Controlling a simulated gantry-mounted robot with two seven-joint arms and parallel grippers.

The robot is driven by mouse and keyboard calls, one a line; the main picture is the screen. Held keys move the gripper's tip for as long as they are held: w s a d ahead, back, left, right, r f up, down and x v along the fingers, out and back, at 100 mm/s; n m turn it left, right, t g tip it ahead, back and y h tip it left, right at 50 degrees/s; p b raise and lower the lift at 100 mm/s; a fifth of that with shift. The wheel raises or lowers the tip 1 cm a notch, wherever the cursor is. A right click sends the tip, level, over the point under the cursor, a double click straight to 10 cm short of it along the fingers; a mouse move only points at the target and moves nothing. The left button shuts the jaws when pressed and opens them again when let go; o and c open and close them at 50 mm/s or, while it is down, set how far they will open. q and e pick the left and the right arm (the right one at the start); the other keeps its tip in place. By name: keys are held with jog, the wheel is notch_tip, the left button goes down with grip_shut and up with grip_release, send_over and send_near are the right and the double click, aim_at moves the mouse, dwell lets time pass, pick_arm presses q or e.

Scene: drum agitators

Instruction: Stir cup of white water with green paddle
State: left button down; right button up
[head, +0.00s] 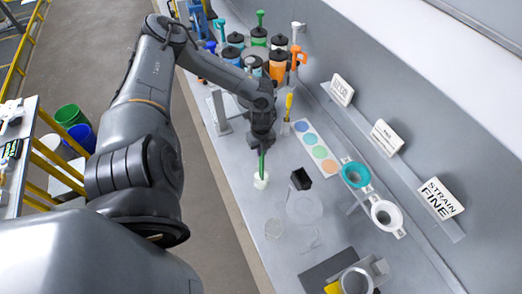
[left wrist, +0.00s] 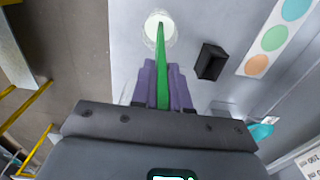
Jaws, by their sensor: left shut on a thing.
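The green paddle (head: 262,165) is held upright in my left gripper (head: 261,148), which is shut on it. The cup of white water (head: 261,182) stands on the grey bench just below the gripper. The paddle's lower end reaches into the cup's mouth. In the left wrist view the green paddle (left wrist: 162,70) runs from between the purple fingers (left wrist: 163,88) to the cup (left wrist: 160,28), its tip over or in the white liquid. How deep the tip sits cannot be told. My right gripper is in neither view.
A small black box (head: 301,179) and clear round dishes (head: 303,207) stand right of the cup. A card with coloured dots (head: 316,147) lies behind. Dark-lidded jars (head: 278,66) crowd the bench's far end. Teal (head: 356,174) and white (head: 386,215) strainers sit at the right.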

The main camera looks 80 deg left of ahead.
pick_arm(q)
jog(key=shift+r, duration=5.2)
